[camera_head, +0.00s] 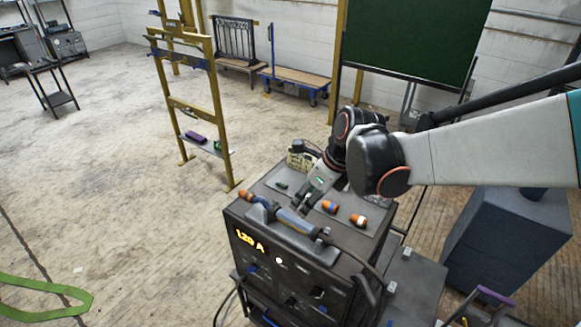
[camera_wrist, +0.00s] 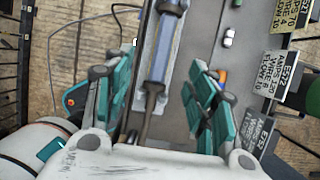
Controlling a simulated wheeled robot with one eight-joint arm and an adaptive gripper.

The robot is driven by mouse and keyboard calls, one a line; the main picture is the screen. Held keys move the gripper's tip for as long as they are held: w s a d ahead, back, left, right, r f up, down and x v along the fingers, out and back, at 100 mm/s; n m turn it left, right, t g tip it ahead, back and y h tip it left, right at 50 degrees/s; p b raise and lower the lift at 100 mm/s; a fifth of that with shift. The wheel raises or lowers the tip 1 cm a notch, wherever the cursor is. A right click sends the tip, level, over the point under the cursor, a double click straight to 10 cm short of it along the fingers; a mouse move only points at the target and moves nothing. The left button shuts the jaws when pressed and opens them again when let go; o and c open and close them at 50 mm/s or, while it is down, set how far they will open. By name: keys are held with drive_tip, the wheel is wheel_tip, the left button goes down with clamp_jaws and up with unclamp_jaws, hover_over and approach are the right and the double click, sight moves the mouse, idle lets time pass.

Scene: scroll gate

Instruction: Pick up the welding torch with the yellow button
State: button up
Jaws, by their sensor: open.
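A welding torch (camera_head: 292,219) with a blue-grey handle and an orange tip lies on top of the dark welding machine (camera_head: 237,212), whose display reads 120 A. Its dark cable runs off to the right. I cannot make out a yellow button on it. My gripper (camera_head: 309,198) is low over the machine top, close behind the torch handle. In the wrist view the torch handle (camera_wrist: 165,48) runs up the picture between my gripper's (camera_wrist: 160,78) teal fingers, which are apart with gaps on both sides. Whether they are level with the handle, I cannot tell.
Labelled plates (camera_wrist: 284,82) line the right of the wrist view. A yellow frame (camera_head: 219,120) stands behind left. A blue-grey block (camera_head: 500,245) is at right. Floor at left is mostly clear.

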drive_tip(key=b, duration=0.1)
hover_over(292, 217)
drive_tip(key=s+d, duration=0.2)
wheel_tip(292, 217, down, 6)
drive_tip(key=shift+s+a+f, duration=0.1)
drive_tip(key=shift+a+f, duration=0.05)
drive_tip(key=shift+f, duration=0.1)
drive_tip(key=x, duration=0.2)
drive_tip(key=b+x, duration=0.1)
drive_tip(key=x, duration=0.1)
drive_tip(key=shift+w+r, duration=0.1)
drive_tip(key=shift+w, duration=0.3)
drive_tip(key=shift+a+f, duration=0.2)
drive_tip(key=shift+f, duration=0.3)
drive_tip(key=shift+f+b, duration=0.25)
drive_tip(key=shift+b, duration=0.25)
drive_tip(key=shift+c, duration=0.6)
clamp_jaws()
